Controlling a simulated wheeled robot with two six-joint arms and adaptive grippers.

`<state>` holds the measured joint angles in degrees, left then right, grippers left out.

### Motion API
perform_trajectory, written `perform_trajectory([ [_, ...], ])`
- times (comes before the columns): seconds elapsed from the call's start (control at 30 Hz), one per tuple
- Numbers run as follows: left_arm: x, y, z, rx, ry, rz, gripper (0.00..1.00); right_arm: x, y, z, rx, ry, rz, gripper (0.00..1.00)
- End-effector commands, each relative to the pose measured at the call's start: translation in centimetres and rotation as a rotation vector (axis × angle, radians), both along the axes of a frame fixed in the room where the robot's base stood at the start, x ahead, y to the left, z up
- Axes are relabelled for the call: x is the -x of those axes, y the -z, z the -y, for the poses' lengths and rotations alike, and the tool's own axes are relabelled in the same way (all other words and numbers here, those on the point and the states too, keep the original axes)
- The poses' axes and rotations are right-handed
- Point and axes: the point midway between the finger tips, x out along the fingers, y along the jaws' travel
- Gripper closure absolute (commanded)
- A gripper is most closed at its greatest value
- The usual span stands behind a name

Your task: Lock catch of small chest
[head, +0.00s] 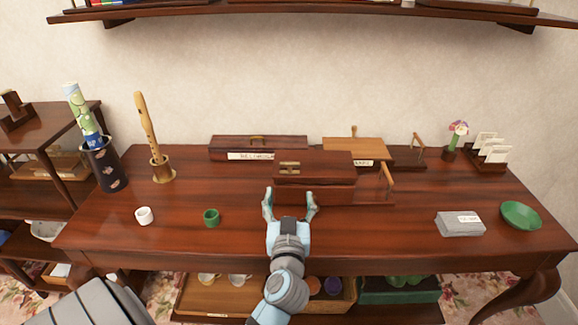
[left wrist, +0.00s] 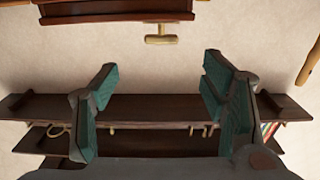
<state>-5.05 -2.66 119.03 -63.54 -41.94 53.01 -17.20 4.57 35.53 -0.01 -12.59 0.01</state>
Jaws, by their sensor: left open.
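A small dark reddish-brown wooden chest (head: 325,194) stands near the middle of the table in the head view, its lid (head: 325,163) apparently down. A brass catch (head: 289,168) shows on its upper left; whether it is fastened is too small to tell. My left gripper (head: 290,204) is open and empty, with its fingers spread just in front of the chest's lower front. In the left wrist view, the open fingers (left wrist: 160,85) have nothing between them.
A long box (head: 230,145) and a lighter-lidded box (head: 356,150) stand behind the chest. A green cup (head: 211,217) and white cup (head: 144,216) are at left. A grey stack (head: 460,224) and green bowl (head: 520,215) are at right. The table's front left-middle is mostly clear.

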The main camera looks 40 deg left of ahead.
Motion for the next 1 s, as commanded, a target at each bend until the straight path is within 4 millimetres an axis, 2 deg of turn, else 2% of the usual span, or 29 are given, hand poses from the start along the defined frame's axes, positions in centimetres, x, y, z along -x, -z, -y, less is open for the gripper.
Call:
perform_trajectory([
  [0.13,-2.2,-0.3,-1.8,-0.007,-0.002,0.001,0.33,0.0,-0.2,0.1,0.001,-0.001,0.001,1.00],
  [0.4,-8.2,0.0,-6.4,-0.005,-0.004,-0.002,0.33,0.0,-0.1,0.2,0.002,-0.001,0.000,1.00],
  [0.5,-9.6,0.0,-7.5,-0.004,-0.003,-0.003,0.33,0.0,0.1,0.1,0.002,-0.001,0.001,1.00],
  [0.7,-10.9,0.1,-8.4,-0.001,-0.002,-0.003,0.33,-0.1,0.2,0.1,0.002,-0.001,0.000,1.00],
  [0.93,-11.0,0.0,-8.5,-0.001,-0.002,-0.004,0.33,0.0,0.2,0.0,0.000,0.000,0.000,1.00],
  [1.0,-10.9,0.1,-8.5,-0.001,-0.002,-0.004,0.43,0.0,0.2,-0.1,-0.001,0.000,0.000,1.00],
])
